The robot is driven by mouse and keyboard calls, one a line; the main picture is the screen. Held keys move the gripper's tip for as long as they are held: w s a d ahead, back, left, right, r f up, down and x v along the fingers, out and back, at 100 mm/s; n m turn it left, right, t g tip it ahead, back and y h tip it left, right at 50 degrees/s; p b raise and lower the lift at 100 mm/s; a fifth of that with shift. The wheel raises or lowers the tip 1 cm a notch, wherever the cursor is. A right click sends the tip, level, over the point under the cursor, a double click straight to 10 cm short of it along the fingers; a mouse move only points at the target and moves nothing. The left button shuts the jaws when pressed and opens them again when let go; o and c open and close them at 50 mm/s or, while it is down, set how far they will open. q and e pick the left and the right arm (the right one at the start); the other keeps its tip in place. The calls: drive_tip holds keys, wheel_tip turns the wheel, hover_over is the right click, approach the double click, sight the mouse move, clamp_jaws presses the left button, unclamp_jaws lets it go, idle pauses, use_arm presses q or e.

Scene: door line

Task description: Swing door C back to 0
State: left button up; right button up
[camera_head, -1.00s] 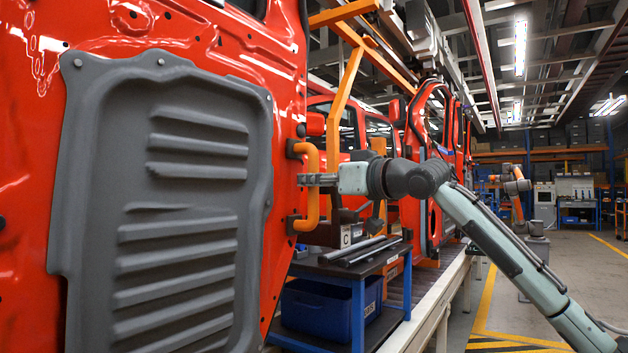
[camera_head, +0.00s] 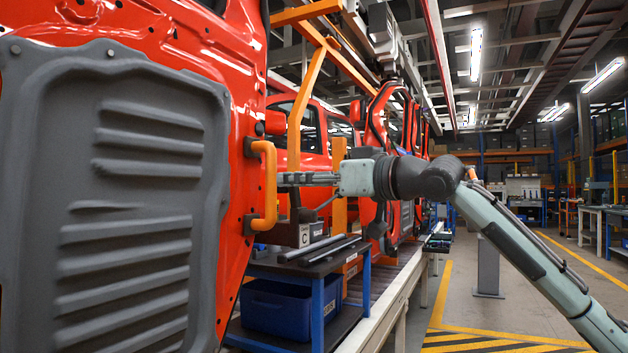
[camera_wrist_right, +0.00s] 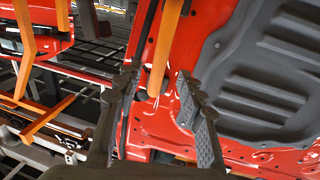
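The red door (camera_head: 236,100) with a grey inner panel (camera_head: 130,200) fills the left of the head view and stands swung out from the line. A plate marked C (camera_head: 304,236) is low beside it. An orange handle (camera_head: 268,185) is on the door's edge side. My right gripper (camera_head: 280,180) points at the handle, its fingertips just at or short of the bar. In the right wrist view my right gripper (camera_wrist_right: 157,85) has its fingers spread, with the orange handle (camera_wrist_right: 160,55) in the gap between them and clear of both. My left gripper is out of view.
A blue-framed cart (camera_head: 318,300) with dark bars on top and a blue bin (camera_head: 275,305) stands below the handle. More red car bodies (camera_head: 385,120) stand along the line behind. Open floor (camera_head: 470,300) with yellow markings lies to the right.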

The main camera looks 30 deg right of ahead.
drive_tip(key=shift+v, duration=1.65)
drive_tip(key=shift+a, duration=0.1)
